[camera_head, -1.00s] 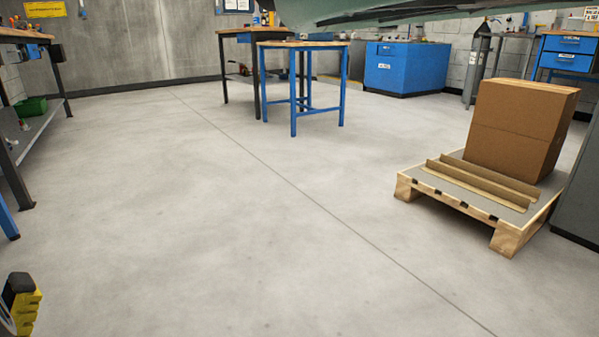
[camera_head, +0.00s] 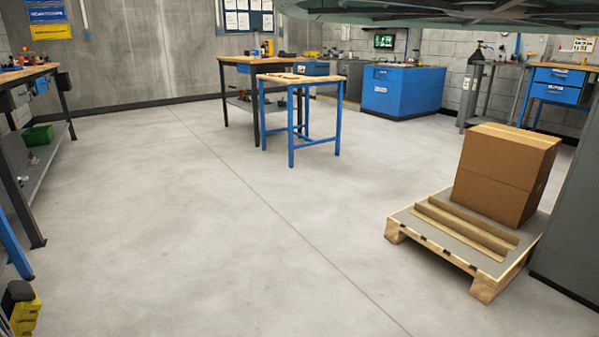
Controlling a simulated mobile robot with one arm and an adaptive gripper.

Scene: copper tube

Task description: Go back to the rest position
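My gripper is not in view. No copper tube can be made out. A small blue-legged table (camera_head: 338,85) with a wooden top stands in the middle distance. Small items too small to tell lie on its top. A longer dark-legged workbench (camera_head: 232,58) stands just behind it.
A wooden pallet (camera_head: 482,287) at the right carries a cardboard box (camera_head: 507,172) beside a grey cabinet (camera_head: 572,220). A workbench (camera_head: 30,73) lines the left side. A yellow and black object (camera_head: 22,312) is cut off at lower left. The floor (camera_head: 220,220) between is clear.

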